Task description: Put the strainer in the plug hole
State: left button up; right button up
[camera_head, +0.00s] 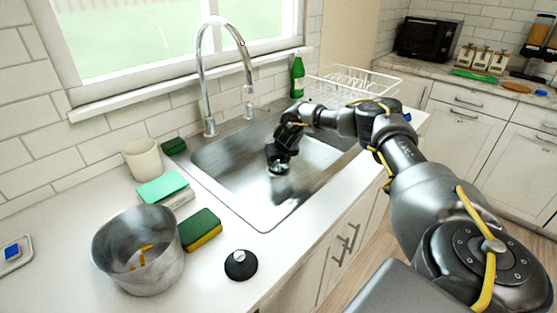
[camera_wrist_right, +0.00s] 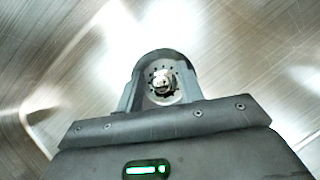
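My right gripper (camera_head: 280,162) reaches down into the steel sink (camera_head: 226,160), close to its floor. In the right wrist view, the strainer (camera_wrist_right: 162,84), a small round metal piece with a ring of dark holes and a central knob, sits between the two close-set fingers (camera_wrist_right: 160,95). The gripper looks shut on it. In the head view a shiny round edge (camera_head: 279,170) shows just below the fingertips. The plug hole is not clearly visible; gripper and strainer cover that area, and I cannot tell whether the strainer is seated. My left gripper is out of view.
A tall faucet (camera_head: 204,80) stands behind the sink. A metal pot (camera_head: 138,262), sponges (camera_head: 201,230), a white cup (camera_head: 142,158) and a black stopper with a knob (camera_head: 241,265) are on the left counter. A green bottle (camera_head: 297,76) and dish rack (camera_head: 352,80) are behind.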

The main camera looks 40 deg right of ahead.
jog(key=shift+f, duration=0.1)
jog(key=shift+s+r, duration=0.1)
jog(key=shift+r, duration=0.15)
jog(key=v, duration=1)
jog(key=shift+s+r, duration=0.1)
